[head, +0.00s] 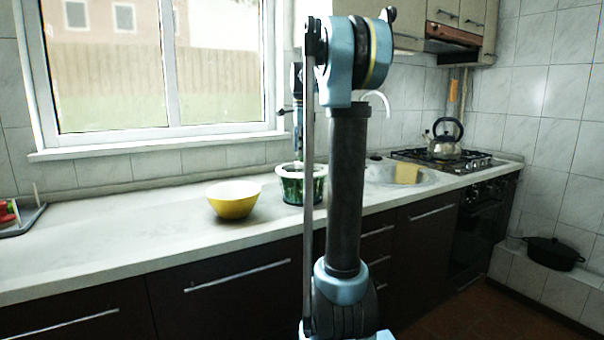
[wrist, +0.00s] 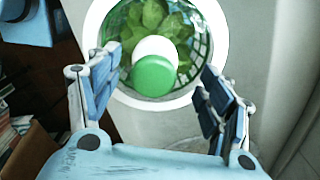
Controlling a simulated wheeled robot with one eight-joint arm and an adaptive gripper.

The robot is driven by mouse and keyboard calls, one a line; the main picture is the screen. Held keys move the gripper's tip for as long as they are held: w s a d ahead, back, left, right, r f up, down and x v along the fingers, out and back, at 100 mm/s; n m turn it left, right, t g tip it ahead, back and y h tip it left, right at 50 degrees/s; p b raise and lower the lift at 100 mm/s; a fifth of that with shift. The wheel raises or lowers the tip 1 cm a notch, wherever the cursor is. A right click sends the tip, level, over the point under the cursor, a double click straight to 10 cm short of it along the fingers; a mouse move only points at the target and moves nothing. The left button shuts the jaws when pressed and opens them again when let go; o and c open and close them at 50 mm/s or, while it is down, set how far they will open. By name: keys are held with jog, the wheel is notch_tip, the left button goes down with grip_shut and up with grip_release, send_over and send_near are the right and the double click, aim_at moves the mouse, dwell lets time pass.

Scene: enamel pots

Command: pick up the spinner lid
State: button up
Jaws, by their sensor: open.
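The spinner lid (wrist: 110,18) shows from above in the wrist view, with a white rim, a clear centre over green leaves and a round green-and-white knob (wrist: 154,76). In the head view the spinner (head: 291,188) stands on the counter, its lid at the top, partly hidden by my arm. My gripper (wrist: 159,82) is open above the lid, with one finger on each side of the knob in the picture. I see no contact with the knob. In the head view my gripper is mostly hidden behind my arm.
A yellow bowl (head: 234,201) stands left of the spinner on the counter (head: 130,238). Right of it are the sink (head: 420,181) with a yellow block (head: 407,174) and a kettle (head: 445,141) on the hob. A tray (head: 22,222) sits at far left. The counter between is clear.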

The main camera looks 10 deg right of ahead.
aim_at(303, 161)
jog(key=shift+s+d+f, duration=0.1)
jog(key=shift+s+f, duration=0.05)
jog(key=shift+f, duration=1.05)
jog(key=shift+s+f, duration=0.1)
jog(key=shift+f, duration=1.05)
jog(key=shift+c, duration=0.4)
jog(key=c, duration=1.3)
